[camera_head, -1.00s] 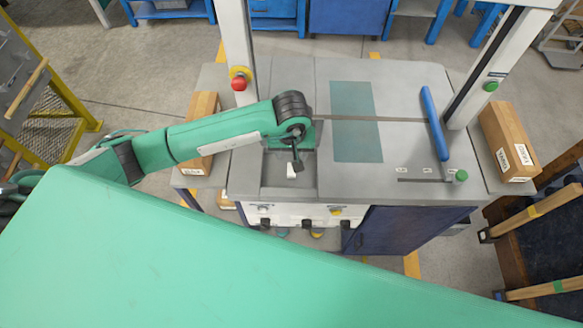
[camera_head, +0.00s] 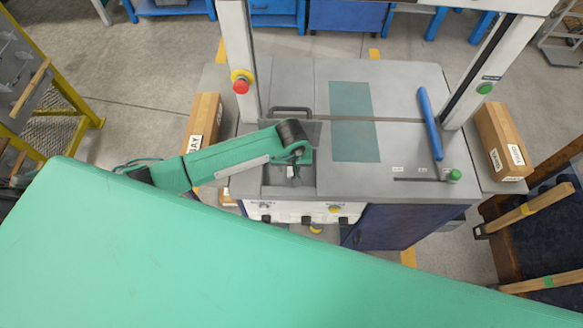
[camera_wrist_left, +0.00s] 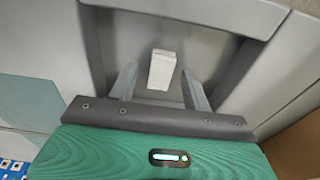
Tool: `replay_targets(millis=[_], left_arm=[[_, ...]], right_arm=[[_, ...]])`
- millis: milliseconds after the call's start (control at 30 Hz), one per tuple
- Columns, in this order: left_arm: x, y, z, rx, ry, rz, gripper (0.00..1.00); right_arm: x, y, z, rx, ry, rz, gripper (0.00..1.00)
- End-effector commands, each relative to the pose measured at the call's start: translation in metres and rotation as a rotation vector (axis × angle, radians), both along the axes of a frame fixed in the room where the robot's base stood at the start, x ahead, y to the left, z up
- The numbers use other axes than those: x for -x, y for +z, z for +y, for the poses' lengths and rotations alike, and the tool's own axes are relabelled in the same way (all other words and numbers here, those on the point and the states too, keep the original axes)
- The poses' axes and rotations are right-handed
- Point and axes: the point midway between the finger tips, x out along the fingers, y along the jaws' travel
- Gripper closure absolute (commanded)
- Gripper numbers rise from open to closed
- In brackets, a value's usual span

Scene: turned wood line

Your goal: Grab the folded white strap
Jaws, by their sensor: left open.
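The folded white strap (camera_wrist_left: 162,69) shows in the left wrist view as a small pale block in a grey recessed tray (camera_wrist_left: 118,28). My left gripper (camera_wrist_left: 160,84) is open, with one finger on each side of the strap in that view. I see a gap between each finger and the strap. I cannot tell how far the fingertips are above the tray floor. In the head view my left gripper (camera_head: 297,172) points down into the recess at the left of the grey machine table, and largely hides the strap. My right gripper is not in view.
The grey table (camera_head: 405,90) carries a teal mat (camera_head: 354,120) and a blue bar (camera_head: 430,122). A dark handle (camera_head: 291,109) stands behind the recess. White posts (camera_head: 238,60) rise at both sides.

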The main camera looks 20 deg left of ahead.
Motion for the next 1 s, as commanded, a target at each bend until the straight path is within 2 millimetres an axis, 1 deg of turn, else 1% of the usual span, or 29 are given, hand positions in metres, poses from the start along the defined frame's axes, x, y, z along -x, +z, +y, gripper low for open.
replay_targets(millis=[67, 100, 167, 200, 300, 633, 767, 867, 967, 1000], left_arm=[[0.0, 0.0, 0.0, 0.0, 0.0, 0.0, 0.53], [0.0, 0.0, 0.0, 0.0, 0.0, 0.0, 0.61], [0.0, 0.0, 0.0, 0.0, 0.0, 0.0, 0.72], [0.0, 0.0, 0.0, 0.0, 0.0, 0.0, 0.8], [0.0, 0.0, 0.0, 0.0, 0.0, 0.0, 0.98], [0.0, 0.001, 0.0, 0.0, 0.0, 0.0, 0.99], [-0.001, 0.005, 0.0, 0.0, 0.0, -0.001, 0.99], [-0.001, 0.014, 0.001, 0.001, 0.0, -0.003, 0.99], [-0.002, 0.03, 0.001, 0.0, -0.002, -0.005, 0.99], [-0.002, 0.039, 0.001, 0.0, -0.001, -0.007, 0.99]], right_arm=[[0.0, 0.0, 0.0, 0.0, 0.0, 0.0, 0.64], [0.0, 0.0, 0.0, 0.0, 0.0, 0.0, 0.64], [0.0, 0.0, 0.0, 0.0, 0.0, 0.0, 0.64], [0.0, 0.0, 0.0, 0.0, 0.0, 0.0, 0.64], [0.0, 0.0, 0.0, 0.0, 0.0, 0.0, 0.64], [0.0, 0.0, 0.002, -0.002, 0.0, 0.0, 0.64], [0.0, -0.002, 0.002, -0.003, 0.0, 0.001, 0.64], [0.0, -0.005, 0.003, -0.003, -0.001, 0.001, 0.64], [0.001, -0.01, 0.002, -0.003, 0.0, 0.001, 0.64], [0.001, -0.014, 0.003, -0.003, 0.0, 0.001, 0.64]])
